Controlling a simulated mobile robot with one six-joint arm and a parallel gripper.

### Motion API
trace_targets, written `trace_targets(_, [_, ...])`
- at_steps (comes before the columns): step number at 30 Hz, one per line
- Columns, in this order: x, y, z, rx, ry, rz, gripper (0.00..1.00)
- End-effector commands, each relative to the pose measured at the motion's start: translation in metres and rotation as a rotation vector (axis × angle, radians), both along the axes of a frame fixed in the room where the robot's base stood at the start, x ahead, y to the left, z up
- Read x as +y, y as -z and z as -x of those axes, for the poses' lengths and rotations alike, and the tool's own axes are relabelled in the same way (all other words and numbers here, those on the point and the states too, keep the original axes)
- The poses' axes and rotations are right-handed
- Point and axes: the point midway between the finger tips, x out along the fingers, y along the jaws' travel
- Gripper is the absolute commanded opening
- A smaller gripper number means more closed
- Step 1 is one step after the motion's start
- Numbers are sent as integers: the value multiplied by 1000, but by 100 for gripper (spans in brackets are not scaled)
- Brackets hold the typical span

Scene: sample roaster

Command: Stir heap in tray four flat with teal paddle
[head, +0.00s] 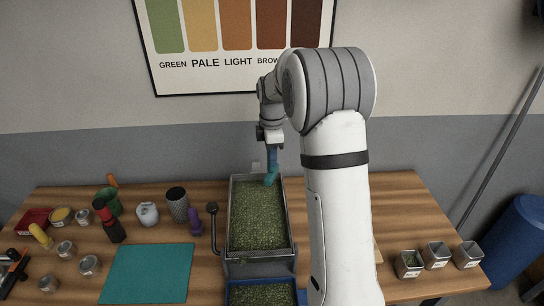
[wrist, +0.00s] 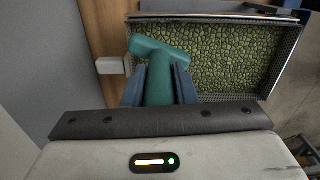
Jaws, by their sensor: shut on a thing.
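My gripper (head: 272,158) is shut on the teal paddle (head: 271,178), above the far end of a long metal tray (head: 259,267). The wrist view shows the paddle's green handle (wrist: 160,88) between the two blue-grey fingers (wrist: 160,80), with its crosswise head (wrist: 160,49) over the tray's end. Green beans (head: 258,220) cover the tray floor. They look fairly level in the head view, and I cannot tell how high any heap stands. No tray number is readable. Whether the paddle touches the beans is unclear.
A blue tray (head: 303,296) of green beans sits in front. A black-knobbed lever (head: 212,209), purple object (head: 195,220) and dark mesh cup (head: 178,203) stand to the left. A teal mat (head: 148,273) lies front left. Small bins (head: 408,264) stand at right.

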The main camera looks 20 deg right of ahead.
Motion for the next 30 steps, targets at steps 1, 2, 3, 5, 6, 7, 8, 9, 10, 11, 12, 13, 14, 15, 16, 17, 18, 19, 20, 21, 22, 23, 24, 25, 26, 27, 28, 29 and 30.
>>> trace_targets(1, [0,-2,0,0,0,0,2])
trace_targets(2, [0,-1,0,0,0,0,2])
trace_targets(3, [0,-1,0,0,0,0,2])
trace_targets(5, [0,-1,0,0,0,0,2])
trace_targets(6, [0,-1,0,-1,0,0,2])
trace_targets(7, [0,-1,0,-1,0,0,2])
trace_targets(8, [0,-1,-1,-1,0,0,2])
trace_targets(9, [0,-2,-2,-1,0,0,2])
trace_targets(10, [-1,-4,-4,-1,0,0,2])
trace_targets(11, [-1,-5,-6,-1,0,0,2])
trace_targets(12, [-2,-7,-10,-1,0,0,2])
trace_targets(13, [-3,-8,-14,-1,1,0,2])
trace_targets(14, [-4,-10,-17,-1,1,0,2])
trace_targets(15, [-5,-11,-22,-1,1,0,2])
trace_targets(16, [-6,-12,-25,-1,1,0,2])
trace_targets(17, [-6,-13,-28,0,1,0,2])
trace_targets(18, [-7,-15,-33,0,1,0,2])
trace_targets(19, [-8,-16,-36,1,1,0,2])
trace_targets(20, [-9,-17,-40,0,1,0,2])
trace_targets(21, [-10,-18,-44,0,1,0,2])
trace_targets(22, [-10,-19,-48,1,1,0,2])
trace_targets(23, [-11,-20,-51,0,0,0,2])
trace_targets(24, [-12,-22,-56,0,0,0,2])
trace_targets(25, [-13,-23,-59,-1,0,0,2])
trace_targets(26, [-13,-24,-63,-1,0,0,2])
trace_targets(27, [-14,-25,-67,-1,0,0,2])
trace_targets(28, [-15,-26,-70,0,0,0,2])
trace_targets(29, [-16,-28,-74,0,0,0,2])
trace_targets(30, [-17,-26,-78,0,0,0,2])
